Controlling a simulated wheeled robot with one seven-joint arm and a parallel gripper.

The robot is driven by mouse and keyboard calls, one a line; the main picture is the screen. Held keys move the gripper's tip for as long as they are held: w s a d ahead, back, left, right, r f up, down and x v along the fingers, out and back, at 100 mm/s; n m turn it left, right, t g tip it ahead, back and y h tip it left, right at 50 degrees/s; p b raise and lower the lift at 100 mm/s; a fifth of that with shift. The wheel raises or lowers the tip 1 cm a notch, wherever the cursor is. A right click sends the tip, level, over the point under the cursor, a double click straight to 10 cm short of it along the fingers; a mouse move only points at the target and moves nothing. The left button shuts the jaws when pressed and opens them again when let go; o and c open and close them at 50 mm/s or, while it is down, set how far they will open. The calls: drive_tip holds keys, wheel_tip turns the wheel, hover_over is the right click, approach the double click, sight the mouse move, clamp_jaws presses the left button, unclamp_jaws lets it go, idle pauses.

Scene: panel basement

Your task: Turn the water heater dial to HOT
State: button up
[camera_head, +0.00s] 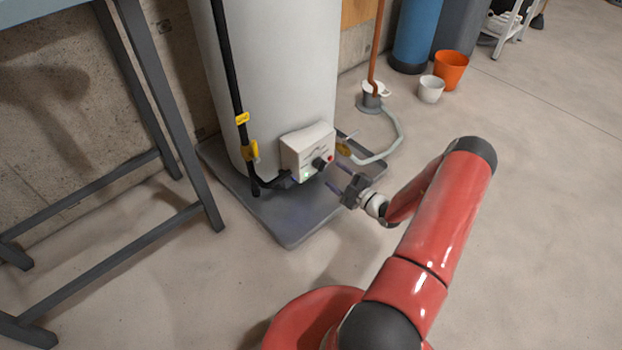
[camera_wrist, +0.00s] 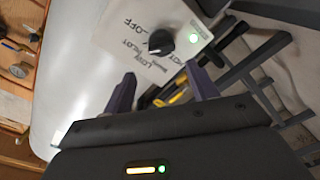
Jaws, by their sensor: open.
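The water heater (camera_head: 275,75) is a tall white cylinder on a grey base. A white control box (camera_head: 303,146) is fixed low on its front. The dial's exact setting is hard to read. My gripper (camera_head: 335,177) is open and empty, in front of the box and apart from the dial; its fingers (camera_wrist: 163,90) point toward the box.
A grey metal table frame (camera_head: 170,110) stands to the left. A black pipe with yellow fittings (camera_head: 242,120) runs down the heater's left front. A hose (camera_head: 390,145) curves at the right. Orange (camera_head: 451,70) and white (camera_head: 431,89) buckets stand farther back. Floor at the right is clear.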

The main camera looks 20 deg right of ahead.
sight(324, 168)
drive_tip(key=shift+m+h, duration=0.3)
drive_tip(key=shift+m, duration=0.2)
drive_tip(key=x, duration=0.7)
drive_tip(key=shift+w+f, duration=0.25)
drive_tip(key=shift+f, duration=0.15)
drive_tip(key=shift+c, duration=0.2)
drive_tip(key=c, duration=0.9)
